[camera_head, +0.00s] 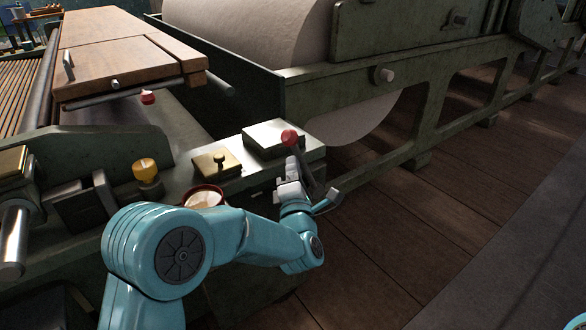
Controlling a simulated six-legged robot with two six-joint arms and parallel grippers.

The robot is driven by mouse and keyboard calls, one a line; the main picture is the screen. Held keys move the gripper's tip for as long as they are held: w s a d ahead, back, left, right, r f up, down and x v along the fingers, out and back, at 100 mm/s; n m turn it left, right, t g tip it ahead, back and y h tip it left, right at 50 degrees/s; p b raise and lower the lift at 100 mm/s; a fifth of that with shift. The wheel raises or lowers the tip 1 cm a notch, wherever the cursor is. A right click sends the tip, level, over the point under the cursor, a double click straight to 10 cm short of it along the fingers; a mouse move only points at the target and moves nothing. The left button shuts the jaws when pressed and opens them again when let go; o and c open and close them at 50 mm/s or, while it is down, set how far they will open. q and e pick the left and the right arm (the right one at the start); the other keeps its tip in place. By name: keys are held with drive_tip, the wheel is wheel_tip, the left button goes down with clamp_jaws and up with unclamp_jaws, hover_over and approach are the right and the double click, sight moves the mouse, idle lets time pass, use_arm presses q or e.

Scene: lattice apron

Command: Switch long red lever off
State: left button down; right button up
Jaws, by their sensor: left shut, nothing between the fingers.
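The long red lever has a red ball knob (289,137) on a dark shaft. It stands at the right front corner of the green machine's ledge, and its shaft slants down to the right. My left gripper (292,168) is just below the knob, beside the shaft. Its grey fingers point up and are shut with nothing between them. I cannot tell whether they touch the lever. The foot of the shaft is partly hidden behind the gripper. My right gripper is out of view.
A second red knob (148,97) sits under the wooden board (130,66). A yellow knob (146,170), a brass plate (216,162) and a round red-rimmed dial (204,197) are on the ledge. The plank floor (440,220) at right is clear.

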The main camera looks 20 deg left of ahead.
use_arm(q)
drive_tip(key=w+d+r+m+g+h+p, duration=0.2)
drive_tip(key=w+d+r+m+g+p, duration=0.1)
drive_tip(key=w+d+m+p, duration=0.4)
drive_tip(key=w+d+g+p, duration=0.1)
drive_tip(key=w+p, duration=0.2)
drive_tip(key=p, duration=0.4)
drive_tip(key=shift+w+d+m, duration=0.3)
drive_tip(key=shift+w, duration=0.05)
drive_tip(key=shift+p, duration=0.3)
idle(0.4)
